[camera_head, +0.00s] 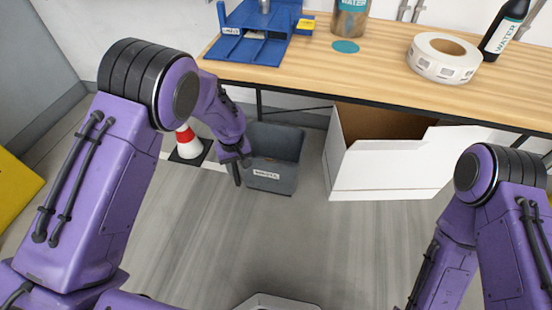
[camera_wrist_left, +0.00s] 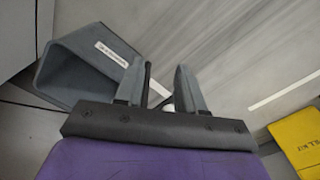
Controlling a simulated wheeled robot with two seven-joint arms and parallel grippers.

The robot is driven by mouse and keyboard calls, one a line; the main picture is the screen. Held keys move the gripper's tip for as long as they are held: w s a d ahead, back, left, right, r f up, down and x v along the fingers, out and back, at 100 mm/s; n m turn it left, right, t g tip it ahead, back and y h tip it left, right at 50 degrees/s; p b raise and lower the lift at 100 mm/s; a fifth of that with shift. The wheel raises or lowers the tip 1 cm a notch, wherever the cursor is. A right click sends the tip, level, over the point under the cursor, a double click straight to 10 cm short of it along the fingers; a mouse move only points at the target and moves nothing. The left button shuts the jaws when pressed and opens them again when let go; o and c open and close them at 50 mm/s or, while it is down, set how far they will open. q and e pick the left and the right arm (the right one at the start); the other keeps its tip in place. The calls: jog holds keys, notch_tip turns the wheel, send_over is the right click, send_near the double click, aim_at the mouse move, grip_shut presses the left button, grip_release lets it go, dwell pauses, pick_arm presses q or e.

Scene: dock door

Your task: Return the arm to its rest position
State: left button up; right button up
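My left arm (camera_head: 105,190) is purple and comes in from the left, bent at the elbow with the forearm reaching forward and down. My left gripper (camera_head: 238,173) points down by the near left side of a grey bin (camera_head: 270,178). In the left wrist view its two grey fingers (camera_wrist_left: 160,82) stand apart, with nothing clearly held between them. The same bin shows there at upper left (camera_wrist_left: 85,62), behind the fingers. My right arm (camera_head: 490,210) is bent at the lower right; its gripper is out of the picture.
A wooden bench (camera_head: 385,75) carries a blue rack (camera_head: 250,48), label roll (camera_head: 443,58), can (camera_head: 350,18), teal disc (camera_head: 345,46) and dark bottle (camera_head: 506,28). An open white box (camera_head: 390,172) and red-white cone (camera_head: 187,143) stand below. A yellow object (camera_head: 17,195) lies left. Middle floor is clear.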

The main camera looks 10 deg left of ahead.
pick_arm(q)
jog(key=shift+s+r, duration=0.15)
jog(key=shift+r, duration=0.15)
